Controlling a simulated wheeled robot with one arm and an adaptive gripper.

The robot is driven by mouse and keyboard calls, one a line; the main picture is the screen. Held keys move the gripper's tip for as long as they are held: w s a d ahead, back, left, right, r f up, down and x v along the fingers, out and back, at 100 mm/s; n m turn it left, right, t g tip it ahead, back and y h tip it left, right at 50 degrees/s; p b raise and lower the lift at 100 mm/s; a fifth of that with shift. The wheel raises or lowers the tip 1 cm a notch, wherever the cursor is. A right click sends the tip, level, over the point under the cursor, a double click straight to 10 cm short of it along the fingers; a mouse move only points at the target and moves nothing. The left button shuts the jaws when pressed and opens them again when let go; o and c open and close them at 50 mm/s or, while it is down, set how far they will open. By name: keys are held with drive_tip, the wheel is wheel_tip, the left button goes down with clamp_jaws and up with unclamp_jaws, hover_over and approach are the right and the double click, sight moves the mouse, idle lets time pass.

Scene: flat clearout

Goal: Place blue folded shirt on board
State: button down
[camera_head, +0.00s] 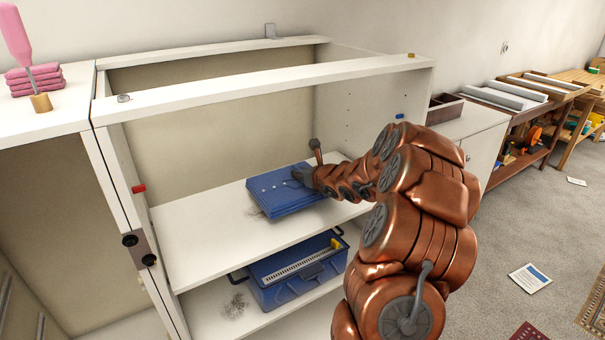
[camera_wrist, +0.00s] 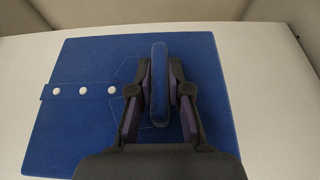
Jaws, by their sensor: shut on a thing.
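The blue folded shirt (camera_head: 282,192) lies flat on the white board (camera_head: 190,226), the upper shelf of an open cabinet. In the wrist view the shirt (camera_wrist: 75,130) shows a row of white buttons on its left side. My gripper (camera_wrist: 160,90) is over the shirt's middle, its fingers shut on a raised blue fold of it. The white board (camera_wrist: 270,120) shows around the shirt. In the head view my gripper (camera_head: 303,176) reaches in from the right, and its fingertips are partly hidden.
A blue toolbox (camera_head: 300,272) stands on the lower shelf. The cabinet's top front rail (camera_head: 270,85) runs above the shirt. A red peg (camera_head: 138,188) is on the left side panel. The board is free left of the shirt. A paper (camera_head: 530,278) lies on the floor.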

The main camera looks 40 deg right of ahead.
drive_tip(key=shift+w+d+f+p, duration=0.15)
drive_tip(key=shift+w+d+p, duration=0.25)
drive_tip(key=shift+w+d, duration=0.7)
drive_tip(key=shift+d, duration=0.1)
drive_tip(key=shift+w+d+f+p, duration=0.15)
drive_tip(key=shift+w+d+p, duration=0.15)
drive_tip(key=shift+w+p, duration=0.05)
drive_tip(key=shift+f, duration=1.65)
drive_tip(key=shift+f, duration=0.1)
drive_tip(key=c, duration=1.1)
unclamp_jaws()
drive_tip(key=shift+b+v, duration=0.8)
drive_tip(key=shift+v, duration=5.25)
